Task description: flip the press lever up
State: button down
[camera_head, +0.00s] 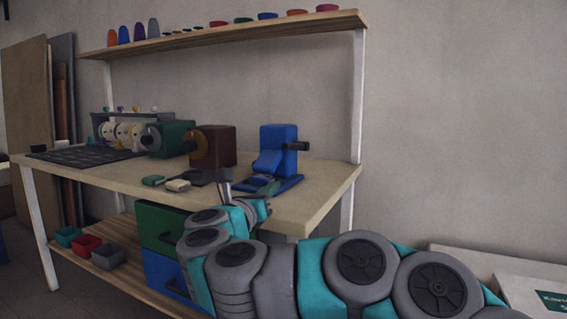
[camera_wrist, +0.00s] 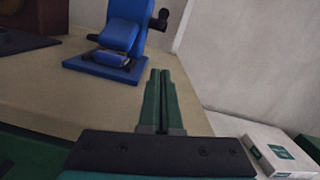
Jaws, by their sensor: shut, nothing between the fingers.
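The blue press (camera_head: 277,147) stands on its blue base near the right end of the workbench, and it also shows at the top of the wrist view (camera_wrist: 119,35). A short black lever (camera_head: 296,146) sticks out from its right side, about level in the head view. In the wrist view the lever's black end (camera_wrist: 161,19) shows beyond my fingers. My gripper (camera_wrist: 160,72) has its two green fingers together with nothing between them. It is in front of the press and to its right in the wrist view, apart from the lever.
The workbench (camera_head: 318,195) has bare room at its right end. A brown block-shaped machine (camera_head: 221,146) and a green machine (camera_head: 172,138) stand left of the press. Small colored pieces line the shelf (camera_head: 240,33) above. A white box (camera_wrist: 280,154) lies beyond the bench at right.

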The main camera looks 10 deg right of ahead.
jog(key=x, duration=0.9)
jog(key=shift+w+d, duration=0.1)
jog(key=shift+d, duration=0.05)
jog(key=r, duration=0.1)
jog(key=w+r+p, duration=0.1)
jog(key=r, duration=0.1)
jog(key=shift+w, duration=0.15)
jog(key=shift+w+r, duration=0.1)
jog(key=shift+r, duration=0.4)
jog(key=shift+r, duration=0.15)
jog(key=shift+r+g+p, duration=0.4)
jog(key=shift+p, duration=0.4)
